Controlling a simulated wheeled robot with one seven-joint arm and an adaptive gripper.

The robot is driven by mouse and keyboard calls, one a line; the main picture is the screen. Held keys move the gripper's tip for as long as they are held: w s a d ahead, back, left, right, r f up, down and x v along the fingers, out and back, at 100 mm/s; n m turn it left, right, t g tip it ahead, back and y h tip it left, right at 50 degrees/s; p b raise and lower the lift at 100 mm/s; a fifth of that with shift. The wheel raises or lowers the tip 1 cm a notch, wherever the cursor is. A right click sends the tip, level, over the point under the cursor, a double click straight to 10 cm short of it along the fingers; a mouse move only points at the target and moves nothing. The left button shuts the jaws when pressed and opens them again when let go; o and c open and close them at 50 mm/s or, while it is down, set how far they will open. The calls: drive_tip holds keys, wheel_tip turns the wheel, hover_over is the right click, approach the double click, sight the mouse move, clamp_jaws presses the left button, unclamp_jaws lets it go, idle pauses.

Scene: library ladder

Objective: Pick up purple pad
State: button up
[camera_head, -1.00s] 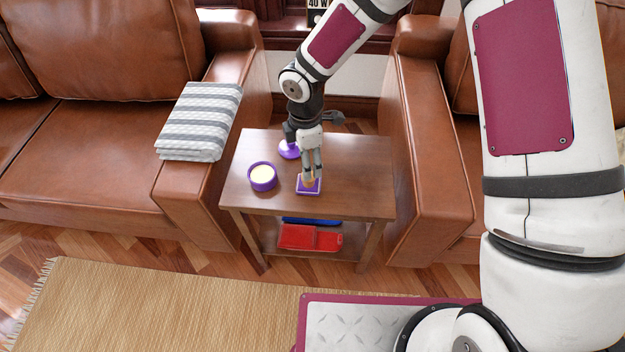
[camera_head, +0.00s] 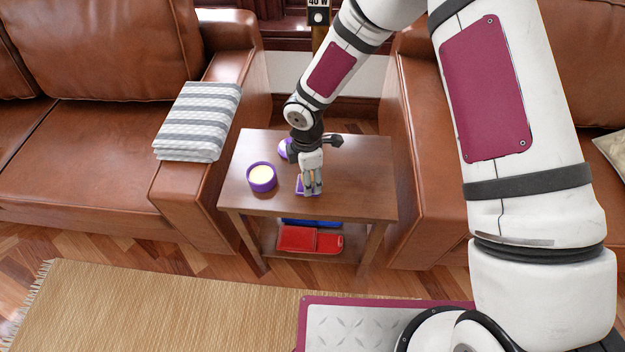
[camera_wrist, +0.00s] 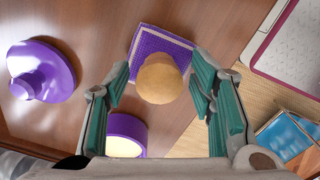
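The purple pad (camera_wrist: 178,43) is a square with a pale border and a round tan knob (camera_wrist: 160,78) on top. It lies flat on the wooden side table (camera_head: 360,180). In the head view my gripper hides much of the pad (camera_head: 299,188). My gripper (camera_wrist: 161,70) is open, with one finger on each side of the knob in the wrist view. I cannot tell whether a finger touches it. In the head view my gripper (camera_head: 313,188) points down at the pad.
A purple bowl (camera_head: 261,186) with cream contents stands left of the pad. A purple round lid-like piece (camera_wrist: 40,72) lies behind it. Red (camera_head: 297,239) and blue items sit on the lower shelf. Leather sofa arms flank the table. The tabletop's right side is clear.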

drive_tip(key=c, duration=0.9)
drive_tip(key=shift+c, duration=0.2)
drive_tip(key=shift+r, duration=0.5)
drive_tip(key=r, duration=0.2)
drive_tip(key=p, duration=0.1)
drive_tip(key=shift+s+d+r, duration=0.1)
drive_tip(key=shift+s+r, duration=0.15)
drive_tip(key=shift+r, duration=0.15)
drive_tip(key=s+d+r+b, duration=0.1)
drive_tip(key=s+d, duration=0.3)
drive_tip(key=s, duration=1.1)
drive_tip(key=shift+d, duration=0.15)
drive_tip(key=shift+r, duration=0.1)
drive_tip(key=o, duration=0.6)
drive_tip(key=shift+c, duration=0.2)
drive_tip(key=c, duration=0.4)
